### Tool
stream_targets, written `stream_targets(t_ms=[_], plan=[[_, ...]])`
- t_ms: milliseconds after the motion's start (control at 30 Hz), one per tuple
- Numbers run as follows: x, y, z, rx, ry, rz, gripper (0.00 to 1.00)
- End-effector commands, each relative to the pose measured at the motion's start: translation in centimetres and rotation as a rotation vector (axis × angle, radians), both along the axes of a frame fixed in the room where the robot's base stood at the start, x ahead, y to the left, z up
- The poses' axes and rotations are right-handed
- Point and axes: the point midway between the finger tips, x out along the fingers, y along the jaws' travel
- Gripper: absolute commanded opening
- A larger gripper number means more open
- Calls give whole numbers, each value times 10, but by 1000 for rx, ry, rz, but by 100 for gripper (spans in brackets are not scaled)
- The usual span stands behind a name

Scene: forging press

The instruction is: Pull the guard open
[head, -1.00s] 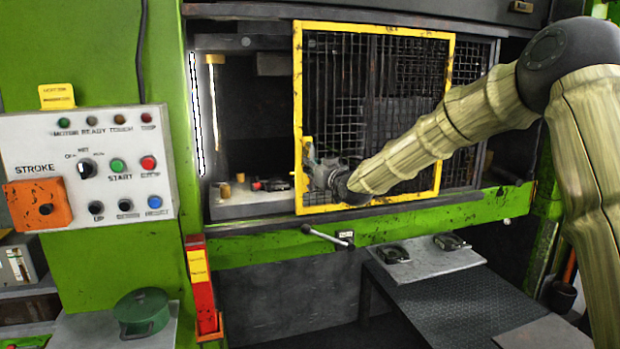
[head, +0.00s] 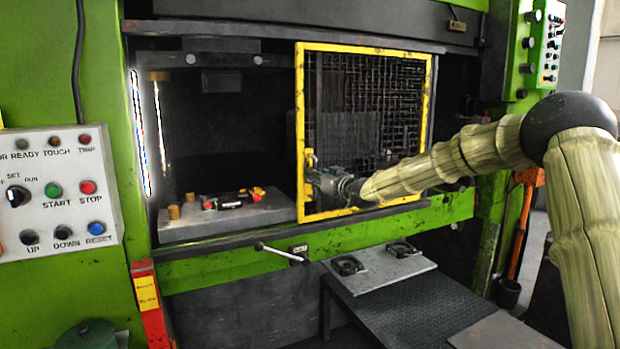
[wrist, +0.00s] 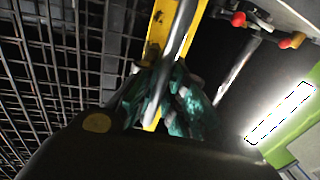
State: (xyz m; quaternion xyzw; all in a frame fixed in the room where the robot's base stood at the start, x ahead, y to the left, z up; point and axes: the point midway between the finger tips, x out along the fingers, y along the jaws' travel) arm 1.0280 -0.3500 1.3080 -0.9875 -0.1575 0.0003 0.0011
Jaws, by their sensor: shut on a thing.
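The guard (head: 297,120) is a yellow-framed panel of dark wire mesh on the front of the green press. It covers the right part of the press opening, and the left part is uncovered. My gripper (head: 312,172) is at the lower part of the guard's left frame bar, shut on the guard's handle (head: 308,187). In the wrist view, the fingers (wrist: 160,95) close around a grey bar (wrist: 178,40) beside the yellow frame. The fingers hide part of the handle. The mesh fills the left of that view.
A light bed with dies and small parts (head: 228,216) shows in the uncovered opening. A control panel (head: 58,195) stands at left, a lever (head: 278,251) sticks out below the opening, and a table with two dark pieces (head: 375,270) stands in front.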

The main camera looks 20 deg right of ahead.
Motion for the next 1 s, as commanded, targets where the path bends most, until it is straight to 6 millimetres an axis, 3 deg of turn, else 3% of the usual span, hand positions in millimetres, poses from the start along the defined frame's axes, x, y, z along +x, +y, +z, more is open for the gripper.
stream_targets(t_ms=[267,300,400,767,1000], plan=[[0,0,1,0,-1,0,0],[0,0,1,0,-1,0,18],[0,0,1,0,-1,0,34],[-2,0,1,0,-1,0,34],[-25,-9,2,3,-1,0,34]])
